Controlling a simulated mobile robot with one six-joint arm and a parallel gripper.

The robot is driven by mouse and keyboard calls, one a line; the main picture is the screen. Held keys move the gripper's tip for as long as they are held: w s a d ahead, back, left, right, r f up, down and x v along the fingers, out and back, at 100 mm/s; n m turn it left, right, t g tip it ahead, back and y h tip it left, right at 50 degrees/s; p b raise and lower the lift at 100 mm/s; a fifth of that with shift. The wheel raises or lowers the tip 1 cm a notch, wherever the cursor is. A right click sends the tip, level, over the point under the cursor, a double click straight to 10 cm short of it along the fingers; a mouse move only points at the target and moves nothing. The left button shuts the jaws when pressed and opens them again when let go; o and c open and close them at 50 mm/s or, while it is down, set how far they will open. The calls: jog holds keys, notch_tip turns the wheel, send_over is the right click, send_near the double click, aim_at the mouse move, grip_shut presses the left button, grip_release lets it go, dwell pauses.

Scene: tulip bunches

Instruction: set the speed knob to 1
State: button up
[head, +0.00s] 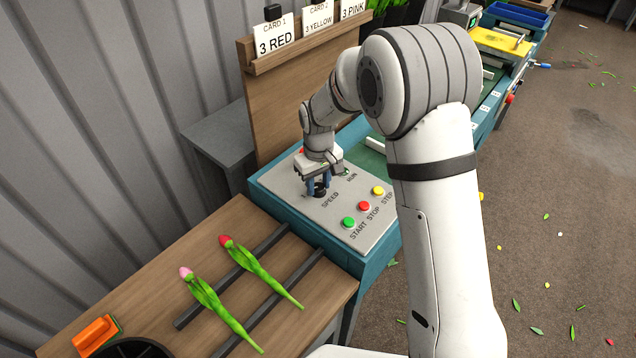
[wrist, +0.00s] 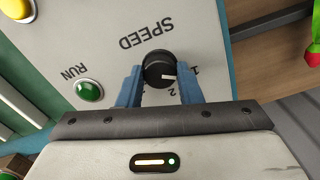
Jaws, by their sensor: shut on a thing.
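The speed knob (wrist: 156,67) is black and round, with a white pointer mark, on the light panel (wrist: 105,40) beside the word SPEED. My gripper (wrist: 159,78) is shut on the knob, one blue finger on each side. In the head view my gripper (head: 318,182) reaches down onto the panel, and the knob (head: 320,190) shows dark between the fingers. A third number is mostly hidden by the left finger.
Green START (head: 349,222), red STOP (head: 364,206) and yellow STEP (head: 378,191) buttons lie right of the knob. A green RUN lamp (wrist: 88,91) is near my gripper. Pink (head: 205,290) and red tulips (head: 245,262) lie on the wooden table. A card board (head: 290,90) stands behind.

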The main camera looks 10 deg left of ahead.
aim_at(318, 186)
jog(key=shift+w, duration=0.1)
jog(key=o, duration=1)
notch_tip(318, 186, up, 8)
jog(key=shift+f+b, duration=0.1)
jog(key=shift+b, duration=0.3)
